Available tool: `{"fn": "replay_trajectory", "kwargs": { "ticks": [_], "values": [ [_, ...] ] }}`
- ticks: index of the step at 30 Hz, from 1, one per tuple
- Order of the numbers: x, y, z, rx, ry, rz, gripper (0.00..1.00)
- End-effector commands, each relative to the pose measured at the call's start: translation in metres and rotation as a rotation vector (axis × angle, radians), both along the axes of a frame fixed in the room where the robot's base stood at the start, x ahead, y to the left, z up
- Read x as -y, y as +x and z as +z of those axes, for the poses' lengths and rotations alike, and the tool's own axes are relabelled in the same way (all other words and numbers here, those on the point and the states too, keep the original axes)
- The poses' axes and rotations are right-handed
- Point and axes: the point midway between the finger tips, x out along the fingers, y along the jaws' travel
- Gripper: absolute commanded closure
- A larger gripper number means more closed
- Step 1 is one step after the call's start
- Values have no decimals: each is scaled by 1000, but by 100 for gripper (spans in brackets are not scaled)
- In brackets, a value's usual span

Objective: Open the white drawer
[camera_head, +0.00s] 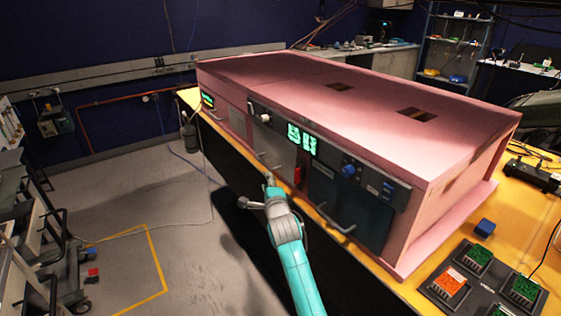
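The pink foam enclosure (400,90) stands on a yellow-topped bench, with several fronts and handles along its long side. A pale front (236,120) at its left end looks closest to a white drawer, and it appears flush with the enclosure. A small handle (217,116) shows on that pale section. A second handle (270,164) is on the grey front to the right. My gripper (270,181) is at the end of my teal arm, in front of and just below this second handle. Whether they touch is unclear. The fingers are too small to judge.
A dark front with a large handle (336,220) is at the right, below a blue knob (348,170). A blue block (485,228) and a dark tray (452,292) with green and orange pieces lie on the bench. Grey floor (190,235) is open at left.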

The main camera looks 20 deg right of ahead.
Motion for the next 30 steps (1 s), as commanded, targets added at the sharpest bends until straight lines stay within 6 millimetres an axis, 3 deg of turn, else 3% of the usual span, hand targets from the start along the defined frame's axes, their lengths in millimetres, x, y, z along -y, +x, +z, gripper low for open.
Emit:
{"fn": "replay_trajectory", "kwargs": {
  "ticks": [8,21,30],
  "values": [
    [1,20,7,3,20,-4,63],
    [6,85,2,4,19,-4,63],
    [8,110,0,4,19,-4,63]
  ]
}}
